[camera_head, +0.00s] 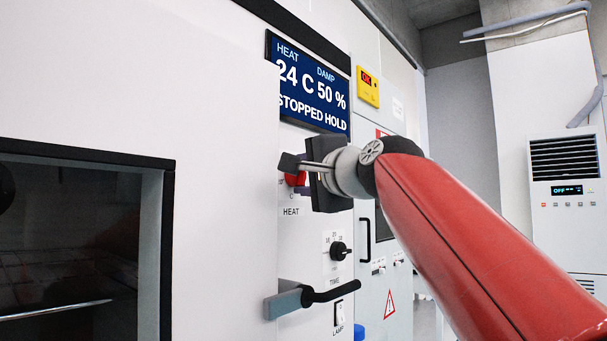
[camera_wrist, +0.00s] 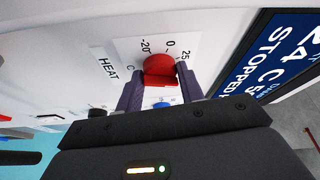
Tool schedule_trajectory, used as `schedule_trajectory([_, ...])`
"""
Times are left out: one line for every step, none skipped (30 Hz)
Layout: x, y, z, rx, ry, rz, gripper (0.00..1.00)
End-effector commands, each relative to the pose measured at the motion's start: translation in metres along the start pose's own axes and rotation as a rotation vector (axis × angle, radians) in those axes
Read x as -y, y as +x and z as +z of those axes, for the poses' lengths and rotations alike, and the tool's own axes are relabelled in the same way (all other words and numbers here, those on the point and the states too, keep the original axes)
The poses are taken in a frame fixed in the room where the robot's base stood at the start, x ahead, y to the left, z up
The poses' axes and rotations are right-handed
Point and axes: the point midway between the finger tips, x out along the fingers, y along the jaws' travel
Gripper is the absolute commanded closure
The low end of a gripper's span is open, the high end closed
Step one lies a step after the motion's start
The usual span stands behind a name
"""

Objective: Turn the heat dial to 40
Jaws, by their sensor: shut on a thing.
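The red heat dial (camera_wrist: 160,68) sits on a white scale plate in the wrist view, with marks -20, 0 and 25 showing along its edge. Further marks are hidden by my gripper. My gripper (camera_wrist: 160,88) has one finger on each side of the dial and is shut on it. In the head view the dial (camera_head: 296,179) shows as a bit of red behind my gripper (camera_head: 300,163), above the HEAT label. The display (camera_head: 308,85) reads HEAT 24 C, DAMP 50 % and STOPPED HOLD.
Below the heat dial are a black TIME dial (camera_head: 340,251), a door handle (camera_head: 312,298) that sticks out, and a LAMP switch (camera_head: 340,314). A dark chamber window (camera_head: 80,240) is at left.

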Motion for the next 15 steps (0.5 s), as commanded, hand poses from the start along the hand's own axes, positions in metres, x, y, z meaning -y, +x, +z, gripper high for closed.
schedule_trajectory([0.0000,0.0003,-0.0004,-0.001,0.021,0.009,0.85])
schedule_trajectory([0.0003,0.0002,-0.0004,-0.001,0.033,0.014,0.85])
schedule_trajectory([0.0005,0.0001,-0.0003,0.000,0.048,0.020,0.85])
schedule_trajectory([0.0005,0.0001,-0.0002,0.000,0.058,0.024,0.85])
schedule_trajectory([0.0005,0.0002,-0.0003,0.000,0.068,0.028,0.85])
schedule_trajectory([0.0005,0.0002,-0.0005,-0.001,0.078,0.032,0.85])
schedule_trajectory([0.0005,0.0002,-0.0005,0.000,0.084,0.036,0.85])
schedule_trajectory([0.0005,0.0001,-0.0005,0.000,0.090,0.038,0.85])
schedule_trajectory([0.0004,0.0002,-0.0005,0.000,0.096,0.041,0.85])
schedule_trajectory([0.0004,0.0003,-0.0005,0.000,0.100,0.043,0.85])
schedule_trajectory([0.0004,0.0003,-0.0006,0.000,0.104,0.044,0.85])
schedule_trajectory([0.0003,0.0004,-0.0006,0.000,0.108,0.045,0.85])
schedule_trajectory([0.0003,0.0004,-0.0006,0.000,0.110,0.046,0.85])
schedule_trajectory([0.0003,0.0004,-0.0005,0.000,0.111,0.046,0.85])
schedule_trajectory([0.0003,0.0004,-0.0005,0.000,0.112,0.047,0.85])
